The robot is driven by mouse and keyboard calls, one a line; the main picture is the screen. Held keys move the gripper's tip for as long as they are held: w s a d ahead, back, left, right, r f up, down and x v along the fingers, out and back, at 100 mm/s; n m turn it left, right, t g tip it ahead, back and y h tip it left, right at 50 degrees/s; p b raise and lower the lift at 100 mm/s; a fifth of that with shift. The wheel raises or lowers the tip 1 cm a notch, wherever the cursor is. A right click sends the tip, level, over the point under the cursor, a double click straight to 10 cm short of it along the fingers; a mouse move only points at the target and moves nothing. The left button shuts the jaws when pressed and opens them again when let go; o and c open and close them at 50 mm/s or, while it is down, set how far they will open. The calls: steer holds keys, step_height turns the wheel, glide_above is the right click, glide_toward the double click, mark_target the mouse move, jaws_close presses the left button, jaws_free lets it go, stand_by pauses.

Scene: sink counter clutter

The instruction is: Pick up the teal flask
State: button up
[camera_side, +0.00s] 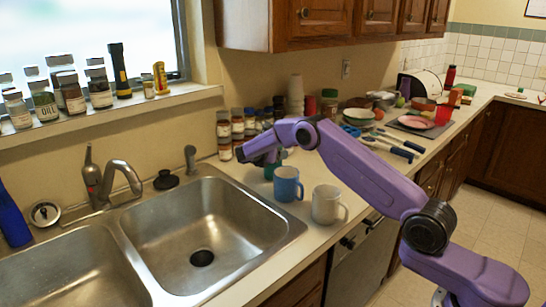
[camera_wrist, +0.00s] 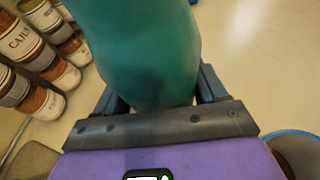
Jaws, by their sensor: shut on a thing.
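The teal flask (camera_wrist: 145,50) fills the upper middle of the wrist view, between the two dark fingers of my gripper (camera_wrist: 157,92). The fingers are shut on its sides. In the side view my gripper (camera_side: 258,150) is over the counter behind the blue mug, and only a small part of the teal flask (camera_side: 270,172) shows below it. The rest of the flask is hidden by my gripper and the mug. I cannot tell whether its base touches the counter.
A blue mug (camera_side: 287,184) stands just in front of the flask, with a white mug (camera_side: 326,205) to its right. Stacked spice jars (camera_side: 224,135) stand close behind on the left. The steel sink (camera_side: 200,225) lies to the left. Dishes and utensils crowd the counter at right.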

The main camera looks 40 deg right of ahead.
steer(key=shift+r, duration=0.15)
steer(key=s+a+r, duration=0.3)
steer(key=s+r, duration=1)
steer(key=s, duration=0.1)
steer(key=s+a+f+n+g+y, duration=0.1)
steer(key=s+f+n+g, duration=0.1)
steer(key=s, duration=0.5)
steer(key=s+a+f+n+g+y, duration=0.1)
steer(key=s+a+f+n+g, duration=0.1)
steer(key=s+g, duration=0.3)
steer(key=s+a+f+n+g+y, duration=0.1)
steer(key=s+n+g, duration=0.3)
steer(key=s, duration=0.7)
steer(key=shift+a+f, duration=0.15)
steer(key=shift+f, duration=0.35)
stand_by(1.1)
